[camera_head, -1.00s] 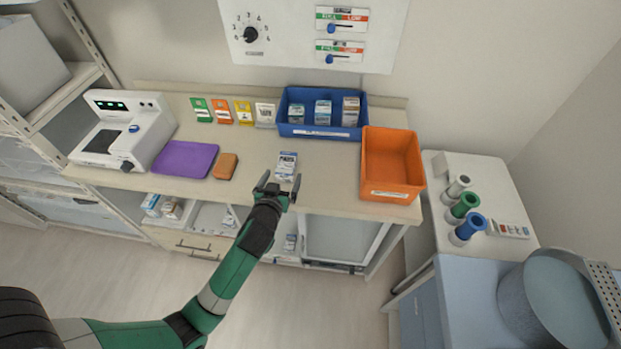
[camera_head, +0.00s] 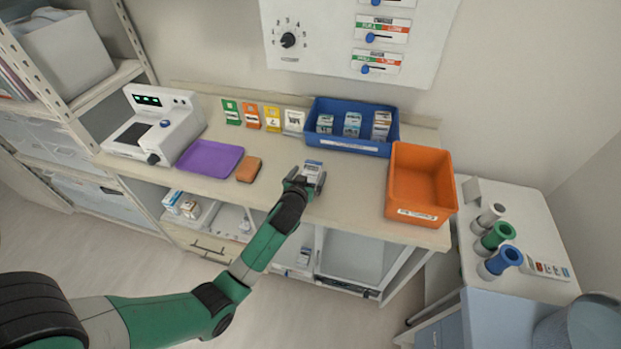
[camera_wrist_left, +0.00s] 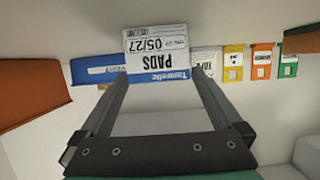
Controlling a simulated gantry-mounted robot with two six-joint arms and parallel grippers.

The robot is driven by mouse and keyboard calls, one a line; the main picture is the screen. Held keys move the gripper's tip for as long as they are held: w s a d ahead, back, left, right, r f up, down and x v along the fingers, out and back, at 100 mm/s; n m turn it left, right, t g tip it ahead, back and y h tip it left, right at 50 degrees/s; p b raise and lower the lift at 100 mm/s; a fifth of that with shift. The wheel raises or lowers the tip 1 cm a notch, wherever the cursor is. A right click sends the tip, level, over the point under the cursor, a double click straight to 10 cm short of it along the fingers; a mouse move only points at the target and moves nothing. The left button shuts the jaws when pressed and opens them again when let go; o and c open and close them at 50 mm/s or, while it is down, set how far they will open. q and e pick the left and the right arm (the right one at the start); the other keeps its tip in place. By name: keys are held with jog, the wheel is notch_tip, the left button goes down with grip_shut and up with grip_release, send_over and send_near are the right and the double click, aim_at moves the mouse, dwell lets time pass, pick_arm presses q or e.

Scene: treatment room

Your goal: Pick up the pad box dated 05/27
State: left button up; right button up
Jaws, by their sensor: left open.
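A small white and blue pad box (camera_head: 313,170) stands on the counter (camera_head: 345,200) near its front edge. In the left wrist view the same box (camera_wrist_left: 157,45) appears upside down, and its label reads PADS and 05/27. My left gripper (camera_head: 304,184) is open at the near side of this box. In the wrist view its two fingers lie at either side of the box's near end, and I cannot tell whether they touch it. The right gripper is not in view.
A blue bin (camera_head: 350,144) with small boxes stands behind, and an orange bin (camera_head: 412,213) stands to the right. A sponge (camera_head: 249,169), purple tray (camera_head: 190,166), several coloured cards (camera_head: 252,117) and a white device (camera_head: 150,127) are to the left.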

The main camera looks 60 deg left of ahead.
pick_arm(q)
jog(key=x, duration=0.2)
jog(key=shift+w+a+f, duration=0.1)
jog(key=shift+w+a, duration=0.05)
jog(key=shift+a, duration=0.05)
jog(key=c, duration=1.4)
